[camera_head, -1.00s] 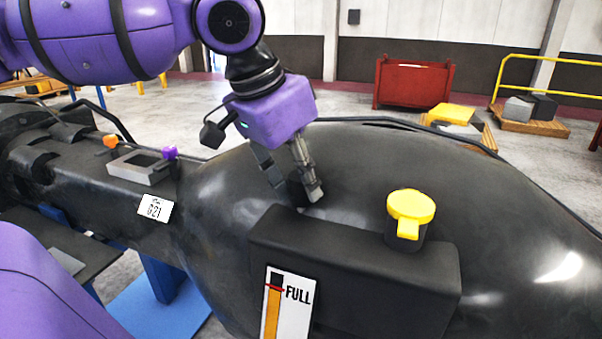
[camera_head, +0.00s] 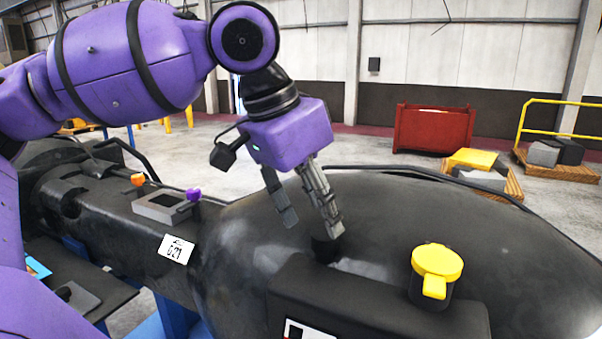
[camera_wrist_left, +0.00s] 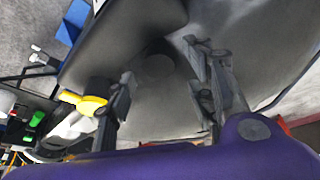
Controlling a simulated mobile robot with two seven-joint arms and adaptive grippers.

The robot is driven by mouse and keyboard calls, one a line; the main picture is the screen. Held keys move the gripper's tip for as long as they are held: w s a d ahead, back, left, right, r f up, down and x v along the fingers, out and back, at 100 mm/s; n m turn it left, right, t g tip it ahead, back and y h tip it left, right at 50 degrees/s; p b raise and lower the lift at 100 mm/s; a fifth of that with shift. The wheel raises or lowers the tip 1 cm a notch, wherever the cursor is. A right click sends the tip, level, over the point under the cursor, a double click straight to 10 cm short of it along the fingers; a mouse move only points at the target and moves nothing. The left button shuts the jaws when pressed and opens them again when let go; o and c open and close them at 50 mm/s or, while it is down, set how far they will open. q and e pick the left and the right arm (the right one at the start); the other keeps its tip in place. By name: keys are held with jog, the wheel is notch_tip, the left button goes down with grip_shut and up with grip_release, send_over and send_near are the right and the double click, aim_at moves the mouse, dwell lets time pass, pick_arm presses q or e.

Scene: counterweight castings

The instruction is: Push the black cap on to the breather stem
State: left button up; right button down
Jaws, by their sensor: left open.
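A short black cylinder (camera_head: 325,248) stands on the dark casting, beside the raised block. It looks like the black cap at the breather stem; I cannot tell cap from stem. In the left wrist view the round black top (camera_wrist_left: 157,67) shows between the fingers. My left gripper (camera_head: 308,223) is open, its fingers pointing down just above and beside the cylinder, one overlapping its top edge in the picture. The left wrist view shows the two fingers (camera_wrist_left: 160,75) spread apart with nothing gripped. My right gripper is not in view.
A yellow-capped filler (camera_head: 437,262) rises from the block (camera_head: 375,295) to the right. A grey frame with orange and purple knobs (camera_head: 160,207) sits on the casting's left part. A black hose runs behind the casting (camera_head: 520,240). A red bin (camera_head: 433,128) stands far behind.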

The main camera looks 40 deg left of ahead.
pick_arm(q)
jog(key=d+v, duration=0.1)
jog(key=v, duration=0.6)
jog(key=shift+a+r, duration=0.25)
jog(key=shift+a, duration=0.2)
jog(key=shift+s, duration=0.1)
